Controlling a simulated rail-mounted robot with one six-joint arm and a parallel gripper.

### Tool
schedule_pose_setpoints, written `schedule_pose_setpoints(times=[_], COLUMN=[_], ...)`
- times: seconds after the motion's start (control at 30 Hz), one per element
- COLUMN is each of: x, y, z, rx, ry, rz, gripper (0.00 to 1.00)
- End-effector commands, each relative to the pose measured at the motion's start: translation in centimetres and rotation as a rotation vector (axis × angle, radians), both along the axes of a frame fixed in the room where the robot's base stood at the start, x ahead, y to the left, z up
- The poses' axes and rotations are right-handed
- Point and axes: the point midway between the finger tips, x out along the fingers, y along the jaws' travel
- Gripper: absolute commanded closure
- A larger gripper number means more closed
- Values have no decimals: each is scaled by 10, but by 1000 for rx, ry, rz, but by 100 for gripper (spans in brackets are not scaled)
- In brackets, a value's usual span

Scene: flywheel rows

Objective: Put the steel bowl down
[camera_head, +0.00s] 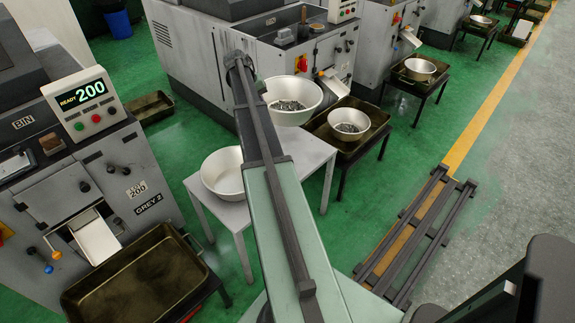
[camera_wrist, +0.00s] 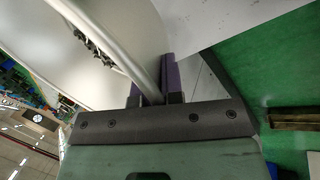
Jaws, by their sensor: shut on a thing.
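A steel bowl (camera_head: 304,111) with dark grey metal pieces in it hangs above the far end of a light grey table (camera_head: 318,150). My gripper (camera_head: 262,87) is shut on the left side of its rim. In the wrist view the jaws (camera_wrist: 154,84) pinch the rim of the bowl (camera_wrist: 120,25), and some of the pieces show inside. The bowl looks about level in the head view. Whether its base touches the table I cannot tell. A second steel bowl (camera_head: 222,184), seemingly empty, stands on the near left part of the same table, partly behind my arm.
A third bowl (camera_head: 348,128) with metal pieces sits in a brown tray (camera_head: 345,148) right of the table. Machines stand behind and at left, the left one with a "READY 200" display (camera_head: 82,95). A large empty tray (camera_head: 135,275) is at lower left.

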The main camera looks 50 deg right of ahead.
Motion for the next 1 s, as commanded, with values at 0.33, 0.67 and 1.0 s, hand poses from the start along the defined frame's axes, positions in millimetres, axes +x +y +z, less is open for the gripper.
schedule_pose_setpoints(times=[0.33,0.67,1.0], x=[35,34,34], y=[-42,-41,-41], z=[-24,-68,-165], rx=[-28,-30,-30], ry=[26,27,27], rz=[-20,-22,-22], gripper=[100,100,100])
